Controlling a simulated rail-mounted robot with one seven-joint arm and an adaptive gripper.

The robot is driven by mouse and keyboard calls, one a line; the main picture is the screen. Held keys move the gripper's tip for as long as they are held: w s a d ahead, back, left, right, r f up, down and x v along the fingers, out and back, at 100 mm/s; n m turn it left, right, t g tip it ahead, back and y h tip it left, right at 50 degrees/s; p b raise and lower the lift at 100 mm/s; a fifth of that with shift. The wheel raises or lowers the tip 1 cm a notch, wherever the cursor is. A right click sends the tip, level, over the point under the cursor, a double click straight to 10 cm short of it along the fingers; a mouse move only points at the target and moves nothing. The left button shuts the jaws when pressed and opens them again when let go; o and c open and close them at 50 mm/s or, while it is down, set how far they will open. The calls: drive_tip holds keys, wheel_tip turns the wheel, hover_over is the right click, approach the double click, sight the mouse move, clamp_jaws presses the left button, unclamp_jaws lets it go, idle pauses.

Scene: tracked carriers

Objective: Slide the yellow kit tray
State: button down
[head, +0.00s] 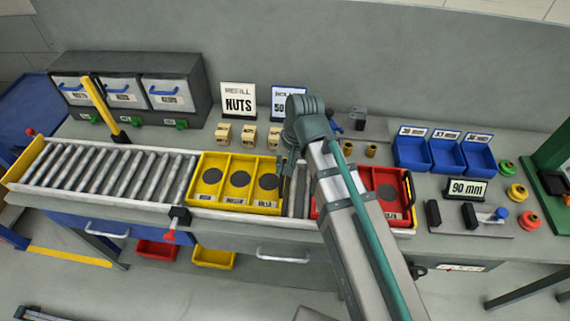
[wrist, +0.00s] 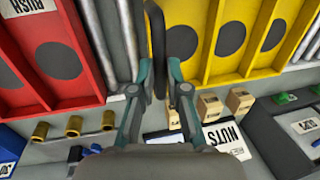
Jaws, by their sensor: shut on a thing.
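The yellow kit tray (head: 213,160) sits on the roller track, with three compartments, each with a dark disc. It also fills the upper right of the wrist view (wrist: 190,20). My gripper (head: 284,168) is at the tray's right end in the head view. In the wrist view my gripper (wrist: 158,88) has its fingers either side of a dark upright handle (wrist: 155,45) at the yellow tray's end, and it is shut on it. My arm hides part of the track beyond.
The roller track (head: 110,175) is clear left of the yellow tray. A red tray (head: 375,172) sits to the right, with bare rollers between. A yellow post (head: 100,100) stands behind the track's left part. A red-knobbed clamp (head: 177,222) is on the front rail. Small boxes (head: 248,135) stand behind.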

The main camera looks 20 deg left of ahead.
drive_tip(key=shift+w+d, duration=0.1)
drive_tip(key=shift+d, duration=0.05)
drive_tip(key=c, duration=1.2)
unclamp_jaws()
drive_tip(key=shift+d, duration=0.15)
drive_tip(key=r, duration=0.4)
drive_tip(key=d+r, duration=0.1)
drive_tip(key=r, duration=0.3)
drive_tip(key=d+r, duration=0.1)
drive_tip(key=r, duration=0.2)
drive_tip(key=shift+w+r, duration=0.35)
drive_tip(key=shift+r, duration=0.05)
drive_tip(key=shift+f, duration=0.1)
